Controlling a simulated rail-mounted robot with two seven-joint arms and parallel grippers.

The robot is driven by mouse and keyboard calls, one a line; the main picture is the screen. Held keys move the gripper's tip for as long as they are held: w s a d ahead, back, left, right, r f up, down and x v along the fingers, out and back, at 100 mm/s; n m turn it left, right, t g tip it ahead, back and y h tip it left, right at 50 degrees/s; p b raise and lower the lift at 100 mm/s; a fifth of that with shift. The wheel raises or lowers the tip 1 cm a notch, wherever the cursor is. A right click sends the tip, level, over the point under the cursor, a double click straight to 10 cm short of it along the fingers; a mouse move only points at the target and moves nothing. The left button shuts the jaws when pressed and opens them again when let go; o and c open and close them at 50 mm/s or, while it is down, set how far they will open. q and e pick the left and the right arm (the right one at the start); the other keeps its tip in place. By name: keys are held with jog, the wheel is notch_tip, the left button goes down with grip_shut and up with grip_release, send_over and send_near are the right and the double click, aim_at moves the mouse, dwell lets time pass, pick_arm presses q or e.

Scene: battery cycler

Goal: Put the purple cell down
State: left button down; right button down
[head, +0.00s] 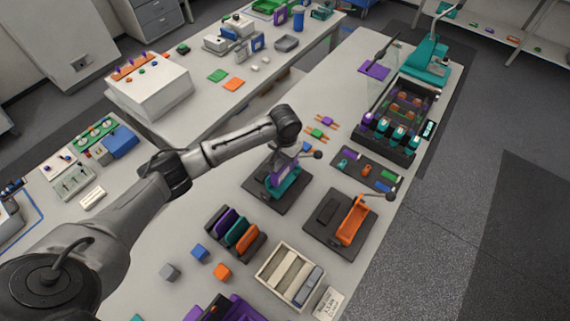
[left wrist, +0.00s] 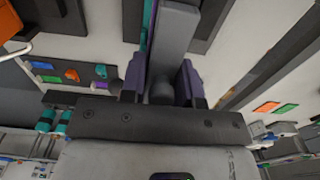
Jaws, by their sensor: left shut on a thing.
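My left gripper (head: 283,152) points down over a dark fixture (head: 262,193) with a teal clamp part (head: 287,182) and a black-knobbed lever. It is shut on the purple cell (head: 275,163), which is mostly hidden behind the gripper and clamp. I cannot tell whether the cell touches the fixture. My right gripper is not in view.
A second fixture (head: 322,210) with an orange clamp part stands to the right. A rack of coloured cells (head: 212,240), loose cubes and a pale wooden tray (head: 264,278) are in front. The cycler (head: 374,134) stands at the back right. Bare tabletop lies left of the fixture.

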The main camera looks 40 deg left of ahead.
pick_arm(q)
jog(key=shift+f, duration=2.3)
jog(key=shift+f, duration=0.15)
jog(key=c, duration=0.8)
grip_release()
jog(key=shift+c, duration=0.2)
notch_tip(320, 180, up, 12)
jog(key=shift+r, duration=0.1)
